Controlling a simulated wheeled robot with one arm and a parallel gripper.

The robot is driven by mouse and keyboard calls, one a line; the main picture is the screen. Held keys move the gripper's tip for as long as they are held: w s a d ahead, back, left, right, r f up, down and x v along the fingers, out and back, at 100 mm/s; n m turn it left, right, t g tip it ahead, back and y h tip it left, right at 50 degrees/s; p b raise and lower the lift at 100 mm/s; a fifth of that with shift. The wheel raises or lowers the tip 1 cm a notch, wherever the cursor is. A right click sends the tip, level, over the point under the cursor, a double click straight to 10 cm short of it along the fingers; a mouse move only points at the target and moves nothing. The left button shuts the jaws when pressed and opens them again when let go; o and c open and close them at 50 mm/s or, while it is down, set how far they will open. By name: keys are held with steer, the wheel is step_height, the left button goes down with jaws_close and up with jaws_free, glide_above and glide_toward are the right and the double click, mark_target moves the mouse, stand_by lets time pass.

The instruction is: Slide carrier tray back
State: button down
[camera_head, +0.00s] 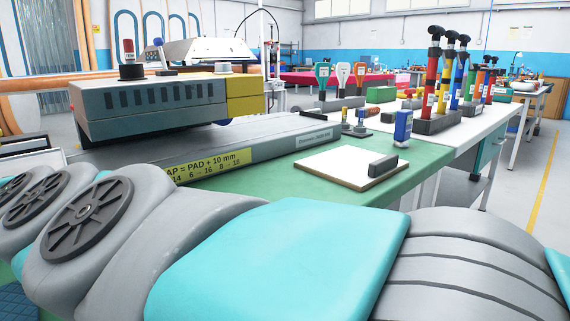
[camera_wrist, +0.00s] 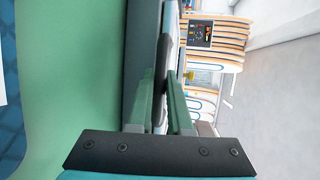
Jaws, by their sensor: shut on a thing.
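In the wrist view, my gripper (camera_wrist: 163,108) has its two greenish fingers close around a thin part with a dark, upright grip (camera_wrist: 161,70). A pale strip shows beside the grip. I cannot tell for sure whether this is the carrier tray, as most of it is hidden by the fingers. In the head view my arm covers the foreground and hides the gripper. A pale flat piece (camera_head: 45,163) with a dark edge shows at the far left, beside a long grey bed (camera_head: 230,145) with a yellow gap label.
A grey machine head with a yellow block (camera_head: 245,96) stands over the bed. A white board with a dark handle (camera_head: 340,168) lies on the green bench (camera_head: 225,183). A blue bottle (camera_head: 403,127) and a rack of coloured pumps (camera_head: 440,122) stand to the right.

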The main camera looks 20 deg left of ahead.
steer(key=shift+s+a, duration=0.1)
steer(key=shift+s, duration=0.05)
steer(key=c, duration=1.2)
jaws_free()
steer(key=shift+s, duration=0.1)
steer(key=o, duration=0.4)
steer(key=shift+c, duration=0.2)
steer(key=shift+d+r, duration=0.25)
steer(key=shift+d, duration=1)
steer(key=shift+d+r, duration=0.25)
steer(key=shift+d, duration=1.05)
steer(key=shift+d+r, duration=0.25)
steer(key=shift+d, duration=1)
